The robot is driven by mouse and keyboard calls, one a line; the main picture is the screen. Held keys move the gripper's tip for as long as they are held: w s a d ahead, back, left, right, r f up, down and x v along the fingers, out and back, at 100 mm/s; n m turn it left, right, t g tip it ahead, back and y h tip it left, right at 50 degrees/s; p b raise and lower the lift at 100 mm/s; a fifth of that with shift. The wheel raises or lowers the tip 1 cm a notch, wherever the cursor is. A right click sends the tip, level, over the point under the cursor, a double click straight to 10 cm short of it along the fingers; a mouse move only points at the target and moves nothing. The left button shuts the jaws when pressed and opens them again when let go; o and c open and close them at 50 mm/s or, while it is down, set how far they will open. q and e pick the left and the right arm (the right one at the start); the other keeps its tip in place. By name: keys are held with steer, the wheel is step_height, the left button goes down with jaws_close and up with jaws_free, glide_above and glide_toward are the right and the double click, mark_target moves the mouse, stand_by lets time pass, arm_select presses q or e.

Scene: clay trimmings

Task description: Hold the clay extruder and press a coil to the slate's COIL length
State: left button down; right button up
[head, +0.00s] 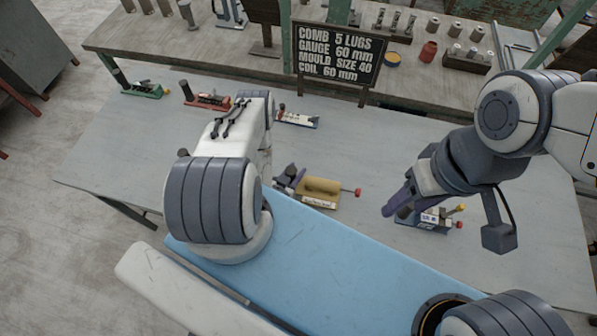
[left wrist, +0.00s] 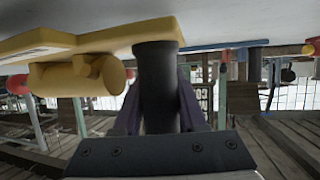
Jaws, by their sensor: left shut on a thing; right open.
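The slate (head: 337,55) stands at the back and reads COIL 60 mm on its lowest line. A yellow device with a barrel, which I take for the clay extruder (head: 319,187), sits on the grey table with a red knob at its right end. My left gripper (head: 287,179) is at its left end. The left wrist view shows the fingers shut on the extruder's dark upright grip (left wrist: 158,90), beside the yellow barrel (left wrist: 70,77). My right gripper (head: 396,207) is open at the left side of a blue-based device (head: 432,218) with yellow and red knobs. I see no coil.
A green device (head: 142,90), a red one (head: 200,100) and a blue-based one (head: 298,121) stand along the table's far side. Behind is a bench (head: 262,66) with jars and small cylinders. The table between extruder and slate is mostly clear.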

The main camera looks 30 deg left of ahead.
arm_select(q)
steer(key=shift+a+f, duration=0.15)
steer(key=shift+a, duration=0.1)
steer(key=shift+w+a+f+b, duration=0.1)
steer(key=shift+a+f+b, duration=0.35)
steer(key=shift+f+b, duration=0.25)
stand_by(0.3)
steer(key=shift+f, duration=0.2)
stand_by(0.7)
steer(key=shift+f, duration=0.1)
stand_by(1.9)
